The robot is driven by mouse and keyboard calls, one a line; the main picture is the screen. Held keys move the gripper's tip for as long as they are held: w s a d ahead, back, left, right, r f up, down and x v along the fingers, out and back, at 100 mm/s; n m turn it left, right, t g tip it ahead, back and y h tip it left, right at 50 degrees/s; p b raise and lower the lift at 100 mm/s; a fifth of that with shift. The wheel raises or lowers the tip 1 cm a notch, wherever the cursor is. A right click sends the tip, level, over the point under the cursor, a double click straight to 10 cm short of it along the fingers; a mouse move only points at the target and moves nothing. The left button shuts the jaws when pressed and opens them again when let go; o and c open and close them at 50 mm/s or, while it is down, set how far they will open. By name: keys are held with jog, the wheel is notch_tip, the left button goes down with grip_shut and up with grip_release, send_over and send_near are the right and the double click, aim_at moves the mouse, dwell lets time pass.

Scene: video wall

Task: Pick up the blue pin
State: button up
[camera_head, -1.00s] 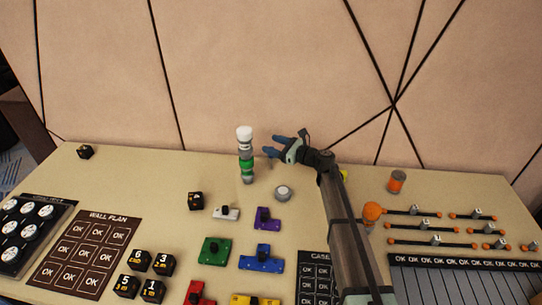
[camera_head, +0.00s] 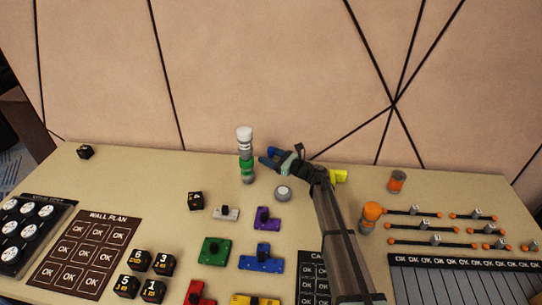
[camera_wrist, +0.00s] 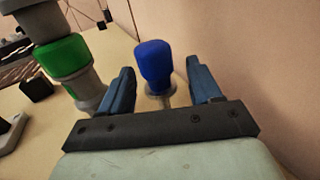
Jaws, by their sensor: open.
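The blue pin (camera_wrist: 153,62) stands upright in the wrist view, with a thick blue head on a thin metallic stem. My gripper (camera_wrist: 160,68) is open, with one blue finger on each side of the pin. Gaps show between the pin and both fingers. In the head view my gripper (camera_head: 268,159) is low over the back of the table, just right of a stacked column. The pin is hard to tell apart from the blue fingers there.
The column of white, grey and green pieces (camera_head: 246,166) stands close left of my gripper and in the wrist view (camera_wrist: 64,58). A round grey piece (camera_head: 283,193) lies in front. A yellow piece (camera_head: 339,176) is behind my arm. The wall is close behind.

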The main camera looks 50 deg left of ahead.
jog(key=shift+s+a, duration=0.2)
jog(key=shift+a, duration=0.5)
jog(key=shift+c, duration=0.4)
jog(key=c, duration=1.1)
